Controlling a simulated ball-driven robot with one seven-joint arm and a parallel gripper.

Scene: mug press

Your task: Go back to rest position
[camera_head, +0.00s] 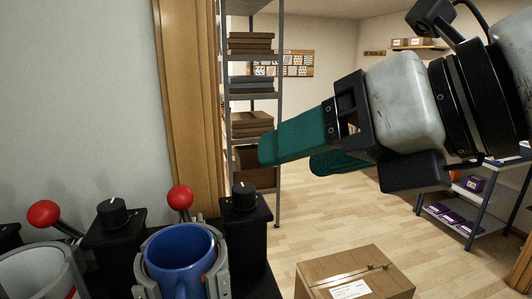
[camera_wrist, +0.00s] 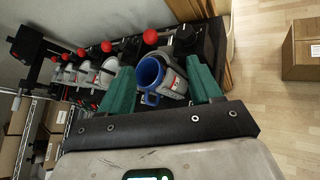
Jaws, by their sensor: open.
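My gripper (camera_head: 290,149) has two green fingers and is raised at the right of the head view, in the air above the floor. It is open and empty. In the wrist view my gripper (camera_wrist: 162,75) has its fingers spread wide, with the mug press behind and between them. A blue mug (camera_head: 180,248) sits in the clamp of the nearest mug press (camera_head: 221,272) at the lower left, apart from my gripper. The blue mug also shows in the wrist view (camera_wrist: 150,77), with its handle toward me. The press has a red-knobbed lever (camera_head: 180,197).
The wrist view shows several more presses in a row. A cardboard box (camera_head: 352,274) stands at the bottom. Shelving (camera_head: 280,110) with flat boxes stands behind. The wooden floor between is clear.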

